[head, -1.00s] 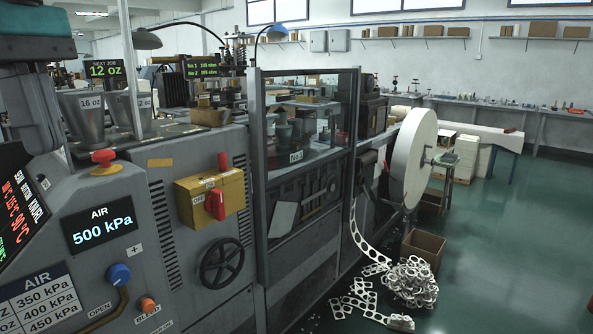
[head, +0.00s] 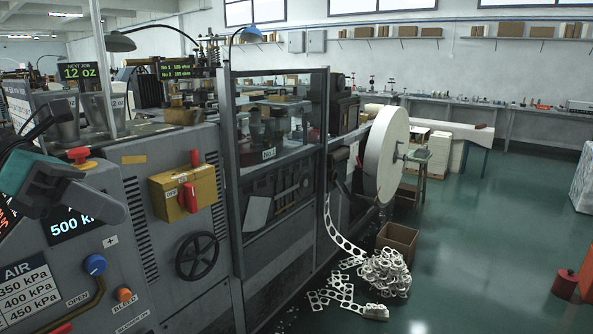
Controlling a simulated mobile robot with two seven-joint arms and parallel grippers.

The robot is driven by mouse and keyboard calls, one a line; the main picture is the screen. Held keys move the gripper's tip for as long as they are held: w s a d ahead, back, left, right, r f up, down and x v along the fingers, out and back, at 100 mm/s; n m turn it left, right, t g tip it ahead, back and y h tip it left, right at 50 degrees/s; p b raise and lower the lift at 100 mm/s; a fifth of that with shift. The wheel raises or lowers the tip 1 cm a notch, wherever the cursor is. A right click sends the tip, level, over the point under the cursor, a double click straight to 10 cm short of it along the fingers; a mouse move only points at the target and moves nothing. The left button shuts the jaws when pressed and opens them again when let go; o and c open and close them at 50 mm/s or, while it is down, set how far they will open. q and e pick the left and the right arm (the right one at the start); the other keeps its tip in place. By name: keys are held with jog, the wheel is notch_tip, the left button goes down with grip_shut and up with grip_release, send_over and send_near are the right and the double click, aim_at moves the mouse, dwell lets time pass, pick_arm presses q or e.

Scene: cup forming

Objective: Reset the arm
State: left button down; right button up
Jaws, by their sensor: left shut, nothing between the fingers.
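My left arm comes in at the left edge of the head view. Its teal and dark grey left gripper (head: 98,207) hangs in front of the machine's control panel, fingers pointing right. It is shut and empty, and it covers part of the air pressure display (head: 70,228). It appears apart from the panel, though the exact gap cannot be told. My right gripper is not in view.
The grey cup-forming machine (head: 185,245) fills the left, with a red emergency button (head: 79,155), a yellow switch box (head: 183,193), a black handwheel (head: 197,256) and a blue knob (head: 95,264). Scrap strip (head: 382,272) lies on the floor by a cardboard box (head: 397,238).

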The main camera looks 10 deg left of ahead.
pick_arm(q)
jog(key=w+a+f+n+t+y, duration=0.1)
jog(key=w+f+n+t+y, duration=0.1)
jog(key=f+n+t, duration=0.85)
jog(key=w+f+n+t+y, duration=0.2)
jog(key=f+n+t, duration=0.1)
jog(key=f+n, duration=1.3)
jog(key=s+d+f+n+g+y, duration=0.2)
jog(key=s+d+f+n, duration=0.4)
jog(key=d+f+n, duration=0.1)
jog(key=s+d+f+n+g+y, duration=0.3)
jog(key=s+d+f+n, duration=0.3)
jog(key=f+n, duration=0.3)
jog(key=shift+d+f+n, duration=0.35)
jog(key=shift+d+f, duration=0.15)
jog(key=shift+f, duration=0.4)
jog(key=shift+y, duration=0.3)
